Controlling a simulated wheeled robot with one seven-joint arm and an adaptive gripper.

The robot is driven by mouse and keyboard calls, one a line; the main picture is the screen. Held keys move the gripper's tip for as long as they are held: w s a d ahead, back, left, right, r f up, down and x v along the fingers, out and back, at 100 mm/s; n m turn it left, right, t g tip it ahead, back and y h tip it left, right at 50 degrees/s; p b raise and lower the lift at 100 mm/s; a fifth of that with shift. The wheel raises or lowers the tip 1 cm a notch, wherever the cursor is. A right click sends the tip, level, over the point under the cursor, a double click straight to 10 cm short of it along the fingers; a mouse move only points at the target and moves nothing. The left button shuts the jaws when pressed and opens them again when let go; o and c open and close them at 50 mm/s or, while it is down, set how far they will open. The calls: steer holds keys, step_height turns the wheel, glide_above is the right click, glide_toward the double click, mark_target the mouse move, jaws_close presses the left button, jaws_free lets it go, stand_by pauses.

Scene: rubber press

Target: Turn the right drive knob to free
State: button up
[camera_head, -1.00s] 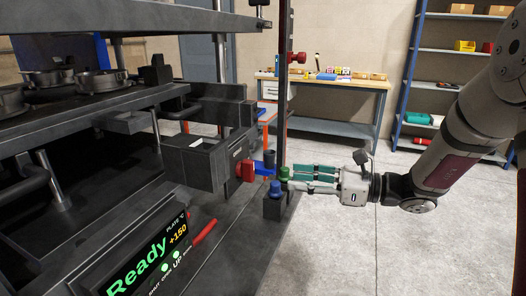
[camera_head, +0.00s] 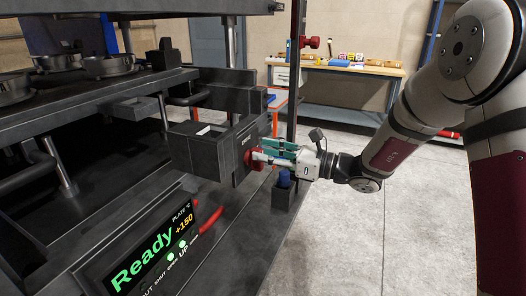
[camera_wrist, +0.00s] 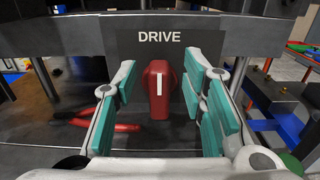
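The red drive knob (camera_head: 252,160) sits on the dark box at the side of the press. In the wrist view the knob (camera_wrist: 159,88) is under the word DRIVE on a grey plate, its white mark upright. My gripper (camera_head: 261,153) is at the knob, coming from the right. In the wrist view my gripper (camera_wrist: 160,78) is open, with one teal-padded finger on each side of the knob and visible gaps between. The fingers partly hide the knob in the head view.
A blue knob (camera_head: 284,179) stands on a small dark block below my gripper. A dark upright post (camera_head: 294,75) is close behind it. The lit Ready panel (camera_head: 150,245) and a red handle (camera_head: 211,221) are at front left. Open floor (camera_head: 340,235) lies at right.

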steer(key=shift+w+a, duration=0.25)
steer(key=shift+a, duration=0.4)
jaws_close()
